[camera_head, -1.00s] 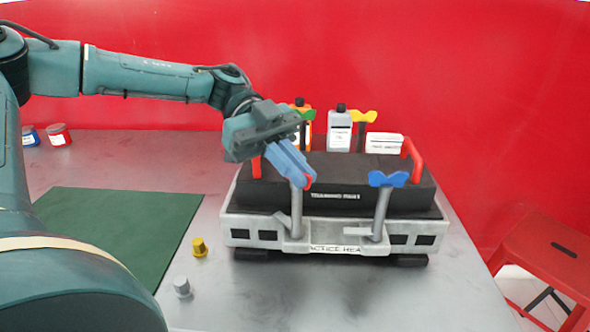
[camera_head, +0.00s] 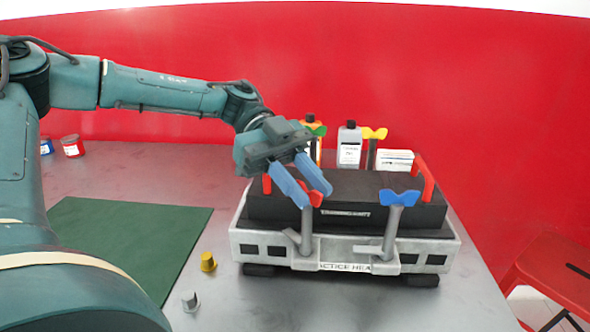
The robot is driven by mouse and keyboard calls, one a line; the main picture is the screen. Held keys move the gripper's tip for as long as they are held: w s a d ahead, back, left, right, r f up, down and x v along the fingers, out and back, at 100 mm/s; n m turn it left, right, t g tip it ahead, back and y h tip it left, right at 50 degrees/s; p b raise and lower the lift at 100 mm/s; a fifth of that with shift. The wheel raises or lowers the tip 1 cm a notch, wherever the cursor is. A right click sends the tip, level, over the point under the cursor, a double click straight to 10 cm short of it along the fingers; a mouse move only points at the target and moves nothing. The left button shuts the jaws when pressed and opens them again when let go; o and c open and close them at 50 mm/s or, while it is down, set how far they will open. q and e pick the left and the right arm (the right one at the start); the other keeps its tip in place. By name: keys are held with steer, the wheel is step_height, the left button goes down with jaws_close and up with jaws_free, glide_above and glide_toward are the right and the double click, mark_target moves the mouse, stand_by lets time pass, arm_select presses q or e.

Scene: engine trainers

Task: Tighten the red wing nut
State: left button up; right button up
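The red wing nut (camera_head: 316,196) sits on top of the front left post (camera_head: 306,232) of the engine trainer (camera_head: 347,247). My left gripper (camera_head: 316,196) is above and around it, its two blue fingers spread apart, one on the left of the nut and one behind it to the right. Whether either finger touches the nut I cannot tell. A blue wing nut (camera_head: 400,197) sits on the front right post. A yellow wing nut (camera_head: 374,133) and a green one (camera_head: 317,130) stand at the back. My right gripper is not in view.
Red handles (camera_head: 423,178) rise at both ends of the black cover. Bottles (camera_head: 349,147) and a white box (camera_head: 395,160) stand behind. A green mat (camera_head: 128,243), a yellow cap (camera_head: 208,262) and a grey cap (camera_head: 190,301) lie left. A red stool (camera_head: 553,272) stands right.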

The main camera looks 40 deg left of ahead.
arm_select(q)
steer(key=p+v, duration=0.1)
steer(key=v, duration=1.2)
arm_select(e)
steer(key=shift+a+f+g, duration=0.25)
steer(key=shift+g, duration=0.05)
arm_select(q)
steer(key=shift+f, duration=0.1)
